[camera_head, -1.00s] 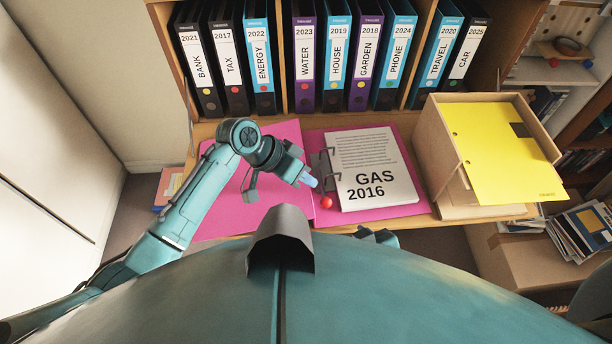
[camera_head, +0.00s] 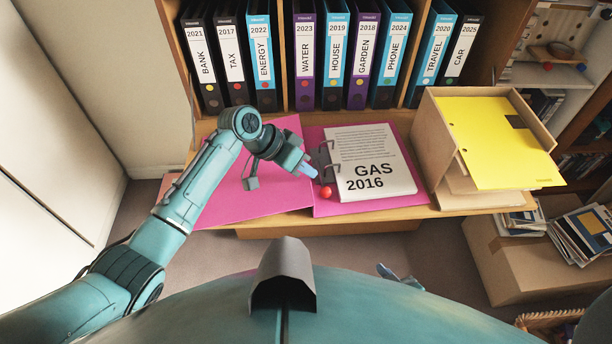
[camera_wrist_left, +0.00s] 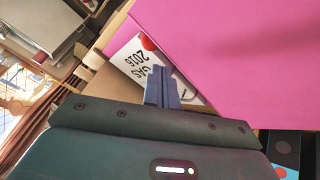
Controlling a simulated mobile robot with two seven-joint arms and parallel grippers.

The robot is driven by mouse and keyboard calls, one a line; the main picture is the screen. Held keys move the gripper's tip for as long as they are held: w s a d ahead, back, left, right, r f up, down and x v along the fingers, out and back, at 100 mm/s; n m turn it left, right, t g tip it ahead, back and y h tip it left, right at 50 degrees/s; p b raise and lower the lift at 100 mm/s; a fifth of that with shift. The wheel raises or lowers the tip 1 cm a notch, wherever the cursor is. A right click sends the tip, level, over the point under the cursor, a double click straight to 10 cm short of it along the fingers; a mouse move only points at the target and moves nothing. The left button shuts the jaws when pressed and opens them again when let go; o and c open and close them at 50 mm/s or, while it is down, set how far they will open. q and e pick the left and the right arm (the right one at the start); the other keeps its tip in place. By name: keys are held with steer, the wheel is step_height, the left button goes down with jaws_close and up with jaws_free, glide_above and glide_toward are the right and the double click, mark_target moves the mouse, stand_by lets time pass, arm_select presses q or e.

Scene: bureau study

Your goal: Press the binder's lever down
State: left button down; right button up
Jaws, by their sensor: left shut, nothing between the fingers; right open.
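The open pink binder (camera_head: 235,200) lies flat on the desk. A stack of paper marked GAS 2016 (camera_head: 372,160) lies on its right half, beside the metal rings. The lever's red knob (camera_head: 325,192) stands at the lower left of the paper; it also shows in the left wrist view (camera_wrist_left: 148,43). My left gripper (camera_head: 311,171) is shut and empty, its blue tips just above and left of the knob in the picture. I cannot tell whether they touch the lever. My right gripper (camera_head: 398,277) is partly hidden behind my body, low in the head view.
Several upright labelled binders (camera_head: 305,60) fill the shelf behind. A cardboard box (camera_head: 440,150) with a yellow folder (camera_head: 495,140) stands right of the binder on the desk (camera_head: 440,209). Another box (camera_head: 530,255) stands on the floor at right.

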arm_select(q)
steer(key=shift+w, duration=0.1)
steer(key=v, duration=1.3)
steer(key=s+a+f+n+t+y, duration=0.25)
steer(key=s+a+f+n, duration=0.2)
steer(key=s+f, duration=0.75)
steer(key=s+a+n+y, duration=0.45)
steer(key=s+a, duration=0.65)
steer(key=s, duration=0.3)
steer(key=w+d+f+m+t+h, duration=0.2)
steer(key=w+d+f+t, duration=0.3)
steer(key=d+f+t, duration=0.1)
steer(key=shift+w+f+t+h, duration=0.3)
steer(key=shift+f+t, duration=0.25)
steer(key=shift+f, duration=0.25)
steer(key=shift+d, duration=0.15)
